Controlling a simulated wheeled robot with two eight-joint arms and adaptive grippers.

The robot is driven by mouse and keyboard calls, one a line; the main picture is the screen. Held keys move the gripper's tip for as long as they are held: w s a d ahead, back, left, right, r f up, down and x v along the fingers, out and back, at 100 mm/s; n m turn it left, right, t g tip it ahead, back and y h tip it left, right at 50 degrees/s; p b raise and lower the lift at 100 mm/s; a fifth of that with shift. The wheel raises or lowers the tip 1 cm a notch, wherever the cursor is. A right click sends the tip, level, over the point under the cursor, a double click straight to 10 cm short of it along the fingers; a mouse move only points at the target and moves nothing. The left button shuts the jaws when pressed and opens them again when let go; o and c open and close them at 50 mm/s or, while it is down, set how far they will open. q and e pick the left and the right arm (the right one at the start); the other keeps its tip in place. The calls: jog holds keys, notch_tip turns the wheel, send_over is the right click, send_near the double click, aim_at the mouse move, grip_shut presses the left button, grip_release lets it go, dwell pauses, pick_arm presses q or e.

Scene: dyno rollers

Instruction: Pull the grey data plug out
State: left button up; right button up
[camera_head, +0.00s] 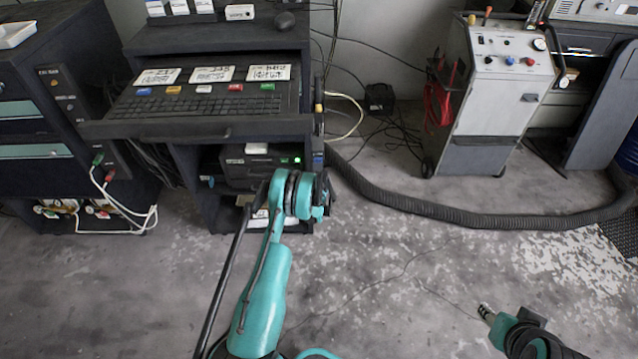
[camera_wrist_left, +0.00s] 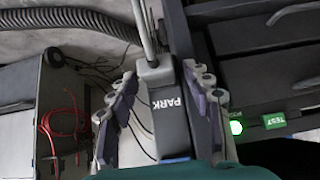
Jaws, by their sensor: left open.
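In the left wrist view a grey block marked PARK (camera_wrist_left: 168,108) stands between the fingers of my left gripper (camera_wrist_left: 160,82). Grey cables run into its upper end, where a grey plug body (camera_wrist_left: 153,70) seems to sit; I cannot tell where plug and block part. The fingers are open, one on each side, with a gap on the left side; contact on the right is unclear. In the head view my left wrist hides the plug, and my left gripper (camera_head: 325,195) is mostly hidden beside the desk cabinet. My right gripper (camera_head: 487,312) is low at the right, away from the desk, its fingers unclear.
The dark desk (camera_head: 210,120) carries a keyboard and labelled cards. A green-lit unit (camera_head: 262,165) sits under it. A white cart (camera_head: 497,85) with red cables and a thick black hose (camera_head: 450,215) lie right. The floor in front is clear.

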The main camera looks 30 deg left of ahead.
dwell(0.6)
pick_arm(q)
grip_shut()
jog(key=shift+s+d, duration=0.1)
jog(key=shift+s, duration=0.05)
jog(key=shift+s+d, duration=0.5)
jog(key=shift+s, duration=0.3)
jog(key=shift+s+d, duration=0.5)
jog(key=shift+s, duration=0.3)
jog(key=shift+s+d, duration=0.5)
jog(key=shift+s, duration=0.3)
